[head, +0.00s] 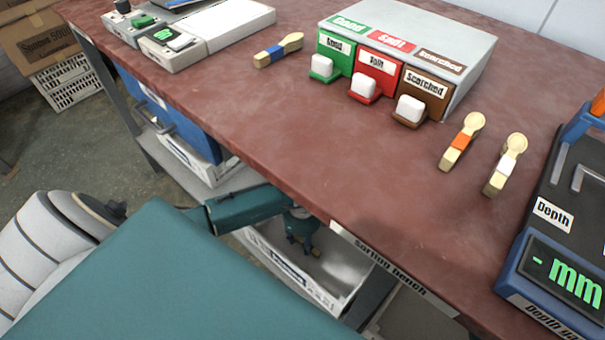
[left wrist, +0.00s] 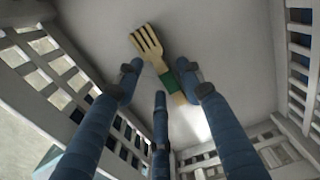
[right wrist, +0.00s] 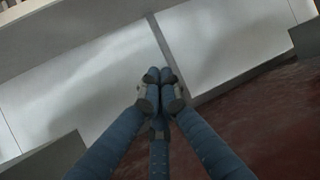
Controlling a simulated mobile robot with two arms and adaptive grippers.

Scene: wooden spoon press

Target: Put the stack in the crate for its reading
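My left gripper (head: 301,242) reaches into a white crate (head: 285,283) on the shelf below the bench. A wooden fork or stack of forks with a green band (left wrist: 150,46) lies on the crate floor beyond the fingertips. Banded wooden spoon pieces lie on the bench: blue-banded (head: 278,50), orange-banded (head: 462,142) and white-banded (head: 506,165). Whether each is a stack is unclear. My right gripper (right wrist: 160,76) has its fingers together and appears empty; it is outside the head view.
A depth gauge (head: 562,235) shows "- mm" at the bench's right. A grey box (head: 470,50) carries Good, Split and Scorched labels with white buttons. A scale-like device (head: 170,45) stands at the back left. Another white crate (head: 180,160) sits below. The bench's front middle is clear.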

